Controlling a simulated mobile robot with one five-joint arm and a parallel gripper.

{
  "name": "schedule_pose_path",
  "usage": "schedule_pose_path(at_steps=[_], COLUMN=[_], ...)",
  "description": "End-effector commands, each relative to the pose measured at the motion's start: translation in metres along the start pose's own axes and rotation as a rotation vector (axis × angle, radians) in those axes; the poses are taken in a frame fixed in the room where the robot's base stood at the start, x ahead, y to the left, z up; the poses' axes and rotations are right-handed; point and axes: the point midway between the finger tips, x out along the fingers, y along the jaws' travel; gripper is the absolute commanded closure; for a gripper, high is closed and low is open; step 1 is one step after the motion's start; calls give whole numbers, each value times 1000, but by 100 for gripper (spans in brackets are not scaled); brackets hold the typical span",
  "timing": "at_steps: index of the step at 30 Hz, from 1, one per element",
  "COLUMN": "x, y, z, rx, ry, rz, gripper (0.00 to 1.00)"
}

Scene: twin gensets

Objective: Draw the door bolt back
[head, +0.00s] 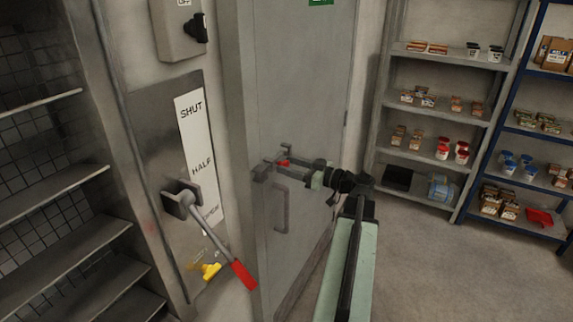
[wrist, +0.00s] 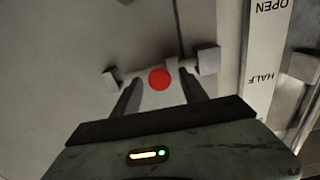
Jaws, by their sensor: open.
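The grey door (head: 300,75) carries a bolt with a round red knob (head: 283,162), which also shows in the wrist view (wrist: 159,79). Grey bolt brackets (wrist: 208,60) stand on either side of the knob in the wrist view. My gripper (head: 290,161) reaches the door from the right. Its jaws are open, and in the wrist view the two dark fingers (wrist: 160,92) lie either side of the knob with gaps on both sides. Whether the fingertips reach past the knob in depth is unclear. The bolt's bar is mostly hidden.
A bar handle (head: 281,208) sits below the bolt. Left of the door, a red-gripped lever (head: 243,274) juts out from a panel marked SHUT and HALF, with a yellow handle (head: 211,271) below. Stocked shelves (head: 425,120) stand right; the floor (head: 440,270) there is clear.

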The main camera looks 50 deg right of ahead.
Motion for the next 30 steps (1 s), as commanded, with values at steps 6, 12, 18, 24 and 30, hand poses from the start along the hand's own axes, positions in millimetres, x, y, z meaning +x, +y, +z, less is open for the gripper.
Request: schedule_pose_path(at_steps=[6, 12, 18, 24, 30], x=[17, 17, 17, 16, 16], y=[0, 1, 1, 1, 1], z=[0, 0, 0, 0, 0], rx=[0, 0, 0, 0, 0], ry=[0, 0, 0, 0, 0], rz=[1, 2, 2, 2, 2], gripper=[49, 49, 100, 100, 100])
